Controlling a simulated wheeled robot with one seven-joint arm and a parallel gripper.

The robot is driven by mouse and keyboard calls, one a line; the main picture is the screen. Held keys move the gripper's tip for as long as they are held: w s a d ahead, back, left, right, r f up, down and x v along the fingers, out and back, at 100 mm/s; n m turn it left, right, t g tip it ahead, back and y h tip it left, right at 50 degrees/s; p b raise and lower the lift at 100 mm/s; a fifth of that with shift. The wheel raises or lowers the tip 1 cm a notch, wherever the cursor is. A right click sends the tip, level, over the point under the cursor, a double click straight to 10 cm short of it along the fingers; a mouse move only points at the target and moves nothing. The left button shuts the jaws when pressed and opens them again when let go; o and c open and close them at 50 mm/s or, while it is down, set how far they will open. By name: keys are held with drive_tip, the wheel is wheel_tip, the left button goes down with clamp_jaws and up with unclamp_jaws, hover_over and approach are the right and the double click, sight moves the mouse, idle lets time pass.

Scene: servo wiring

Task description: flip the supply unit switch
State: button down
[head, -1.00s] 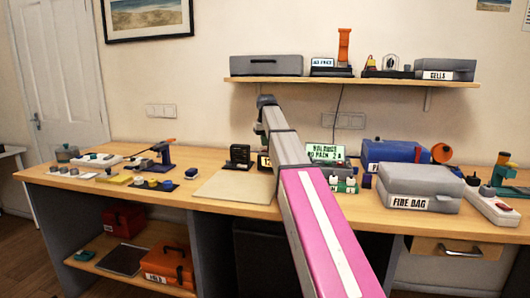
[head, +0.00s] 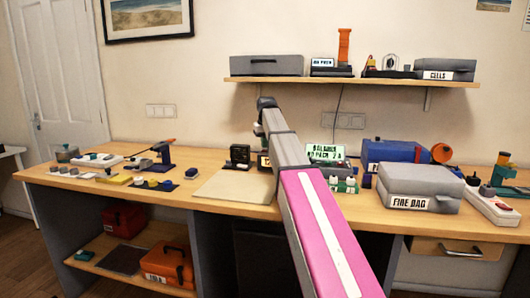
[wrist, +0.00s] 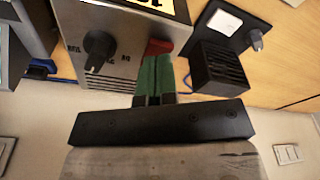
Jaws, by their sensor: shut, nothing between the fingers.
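The supply unit (wrist: 120,65) is a grey box with a black knob (wrist: 99,46), printed lettering and a yellow display. It fills the upper left of the wrist view. In the head view its yellow display (head: 264,160) peeks out beside my arm, which hides most of it. A red switch (wrist: 158,46) sits at the unit's lower right edge in the wrist view. My gripper (wrist: 156,60) has green fingers, shut and empty, with their tips at the red switch. I cannot tell whether they touch it. The fingers are hidden in the head view.
A black ribbed block (wrist: 219,68) is close beside the fingers. A bare board (head: 233,187) lies front left of the arm.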

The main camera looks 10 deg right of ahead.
sight(265, 150)
drive_tip(key=shift+f, duration=0.7)
idle(0.4)
drive_tip(key=shift+r, duration=3.5)
